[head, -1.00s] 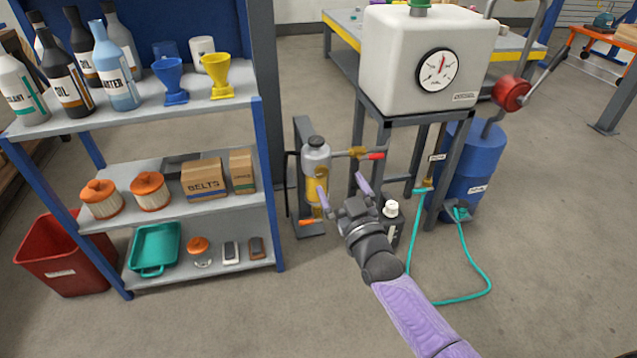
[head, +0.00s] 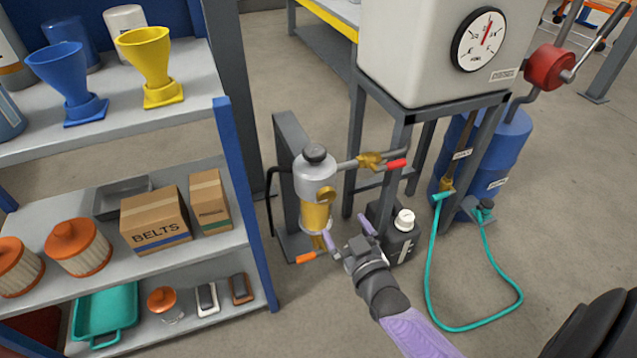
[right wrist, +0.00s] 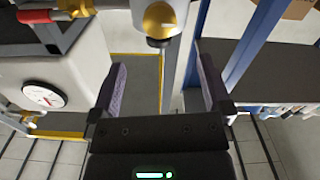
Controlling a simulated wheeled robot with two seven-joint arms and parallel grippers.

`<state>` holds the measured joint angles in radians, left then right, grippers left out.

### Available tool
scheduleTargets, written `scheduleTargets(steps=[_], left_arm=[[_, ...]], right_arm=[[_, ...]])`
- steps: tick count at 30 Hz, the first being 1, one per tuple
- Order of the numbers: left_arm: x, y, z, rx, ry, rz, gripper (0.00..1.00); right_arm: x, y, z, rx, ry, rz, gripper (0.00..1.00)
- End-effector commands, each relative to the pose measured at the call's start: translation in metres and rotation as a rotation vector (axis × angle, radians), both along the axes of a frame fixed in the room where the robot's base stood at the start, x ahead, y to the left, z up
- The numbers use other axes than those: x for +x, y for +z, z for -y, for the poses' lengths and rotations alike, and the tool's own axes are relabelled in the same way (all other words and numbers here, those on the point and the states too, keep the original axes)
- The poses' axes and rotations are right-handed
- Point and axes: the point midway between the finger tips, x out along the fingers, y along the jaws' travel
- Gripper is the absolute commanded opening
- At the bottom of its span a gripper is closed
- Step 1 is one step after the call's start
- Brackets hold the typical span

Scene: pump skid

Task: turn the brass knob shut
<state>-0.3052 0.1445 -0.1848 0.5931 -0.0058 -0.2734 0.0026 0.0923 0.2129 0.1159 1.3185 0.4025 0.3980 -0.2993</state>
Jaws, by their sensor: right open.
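The brass knob (head: 327,196) is a small round disc on the front of an upright grey cylinder (head: 316,174) with an amber lower bowl (head: 315,217). In the right wrist view the brass knob (right wrist: 160,19) is at the top centre, above a dark stub (right wrist: 158,42). My right gripper (head: 346,232) is open, with its purple fingers apart and nothing between them. In the head view it lies below and right of the knob; its left finger is near the bowl's base. In the right wrist view my right gripper (right wrist: 161,82) is clear of the knob. My left gripper is not in view.
A pipe with a brass valve (head: 370,160) and red handle (head: 397,164) runs right from the cylinder. An orange handle (head: 307,257) sits low. A shelf (head: 160,256) stands left; a tank stand (head: 395,150) and black jug (head: 395,240) stand right.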

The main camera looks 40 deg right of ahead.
Motion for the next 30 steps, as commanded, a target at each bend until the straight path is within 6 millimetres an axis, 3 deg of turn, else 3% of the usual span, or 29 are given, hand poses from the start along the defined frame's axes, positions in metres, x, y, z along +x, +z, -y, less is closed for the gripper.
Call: scheduleTargets(steps=[10,12,23,26,30], left_arm=[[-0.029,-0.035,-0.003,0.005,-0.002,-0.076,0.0],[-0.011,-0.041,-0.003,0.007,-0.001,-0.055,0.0],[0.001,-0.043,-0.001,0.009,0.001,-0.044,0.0],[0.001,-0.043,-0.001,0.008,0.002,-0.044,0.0],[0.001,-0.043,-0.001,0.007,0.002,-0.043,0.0]], right_arm=[[0.073,-0.008,0.018,-0.001,0.0,-0.002,1.0],[0.082,-0.006,0.02,-0.001,0.0,-0.001,1.0],[0.092,0.0,0.022,0.0,0.0,0.002,1.0],[0.092,0.0,0.022,0.0,0.0,0.001,0.83],[0.092,0.0,0.022,0.0,0.0,0.001,0.53]])
